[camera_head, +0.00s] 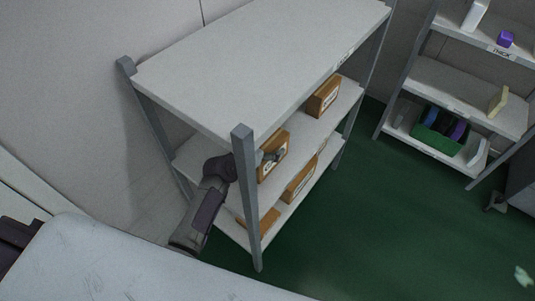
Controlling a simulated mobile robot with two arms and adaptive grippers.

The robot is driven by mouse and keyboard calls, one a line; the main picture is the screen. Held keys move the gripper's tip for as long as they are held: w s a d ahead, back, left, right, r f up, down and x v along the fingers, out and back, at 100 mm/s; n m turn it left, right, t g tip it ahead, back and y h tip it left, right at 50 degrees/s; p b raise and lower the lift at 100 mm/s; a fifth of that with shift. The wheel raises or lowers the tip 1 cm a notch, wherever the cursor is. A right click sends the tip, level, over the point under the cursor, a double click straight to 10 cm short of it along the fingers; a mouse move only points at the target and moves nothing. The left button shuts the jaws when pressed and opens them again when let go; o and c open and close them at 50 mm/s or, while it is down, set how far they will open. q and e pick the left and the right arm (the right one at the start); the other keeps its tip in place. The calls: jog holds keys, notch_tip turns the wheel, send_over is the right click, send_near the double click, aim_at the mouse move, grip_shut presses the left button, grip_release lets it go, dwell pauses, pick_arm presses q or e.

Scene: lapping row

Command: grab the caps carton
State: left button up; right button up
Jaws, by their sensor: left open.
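Several brown cartons with white labels stand on the grey shelf rack; the lettering is too small to read, so I cannot tell which one is the caps carton. One carton (278,142) is on the middle shelf near the front post. Another carton (323,97) is farther back on the same shelf. My left gripper (273,158) is open at the nearer carton's face and covers part of it; I cannot tell whether they touch. The rack's front post hides part of my left wrist. My right gripper is not in view.
Lower cartons (299,180) sit on the bottom shelf. The rack's top shelf (262,55) is bare. Its front post (246,200) stands close by my left arm. A second rack (465,90) with a green crate (430,142) is at the right. The green floor (370,225) between is clear.

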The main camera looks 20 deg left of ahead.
pick_arm(q)
grip_shut()
dwell(0.3)
jog(key=shift+r, duration=0.15)
